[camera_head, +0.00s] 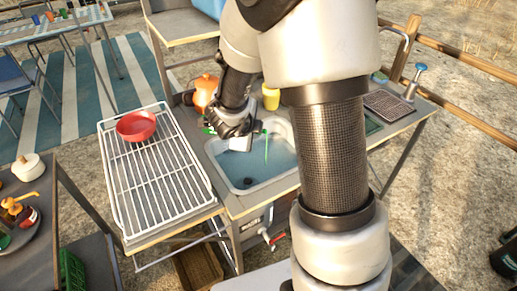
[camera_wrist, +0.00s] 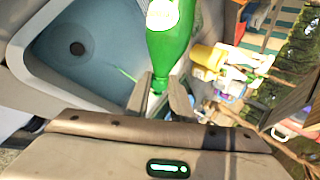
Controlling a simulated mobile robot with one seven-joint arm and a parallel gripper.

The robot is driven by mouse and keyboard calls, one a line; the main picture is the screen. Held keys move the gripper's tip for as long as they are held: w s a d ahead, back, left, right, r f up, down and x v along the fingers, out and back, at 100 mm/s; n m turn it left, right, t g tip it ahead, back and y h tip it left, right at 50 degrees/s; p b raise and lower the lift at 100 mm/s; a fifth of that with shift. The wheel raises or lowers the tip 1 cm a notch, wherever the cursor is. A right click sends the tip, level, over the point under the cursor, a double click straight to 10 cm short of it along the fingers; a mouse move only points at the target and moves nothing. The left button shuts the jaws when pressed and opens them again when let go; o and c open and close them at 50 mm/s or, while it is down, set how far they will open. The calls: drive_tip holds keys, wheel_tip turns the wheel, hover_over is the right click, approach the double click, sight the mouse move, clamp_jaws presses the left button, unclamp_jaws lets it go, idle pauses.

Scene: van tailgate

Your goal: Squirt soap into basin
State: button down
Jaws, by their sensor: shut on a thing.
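The basin (camera_head: 282,184) is a light-rimmed sink holding bluish water, with a dark drain. It fills the upper left of the wrist view (camera_wrist: 45,60). My gripper (camera_head: 238,130) is above the basin's far left part. In the wrist view my gripper (camera_wrist: 160,95) is shut on a green soap bottle (camera_wrist: 172,52) with a yellowish label, near its narrow end. The bottle is mostly hidden by my gripper in the head view. A thin green streak (camera_head: 266,148) shows over the basin, and also in the wrist view (camera_wrist: 125,75); I cannot tell whether it is falling soap.
A white wire rack (camera_head: 160,190) with a red bowl (camera_head: 137,125) stands left of the basin. An orange pot (camera_head: 205,90) and a yellow cup (camera_head: 271,98) stand behind it. A blue-topped dispenser (camera_head: 418,75) is at the far right. My arm hides the basin's right side.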

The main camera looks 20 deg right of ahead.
drive_tip(key=shift+r, duration=0.15)
idle(0.3)
drive_tip(key=shift+r+n+g+h+p, duration=0.75)
drive_tip(key=shift+n+h+p, duration=0.7)
drive_tip(key=shift+h+p, duration=0.5)
drive_tip(key=shift+r+n+g+h+p, duration=0.5)
drive_tip(key=shift+r+n+h+p, duration=0.35)
drive_tip(key=shift+n+h+p, duration=1.1)
drive_tip(key=shift+r+n+g+h+p, duration=0.9)
drive_tip(key=shift+h+p, duration=0.75)
drive_tip(key=shift+h, duration=0.65)
drive_tip(key=shift+f+t, duration=0.1)
drive_tip(key=shift+t, duration=0.15)
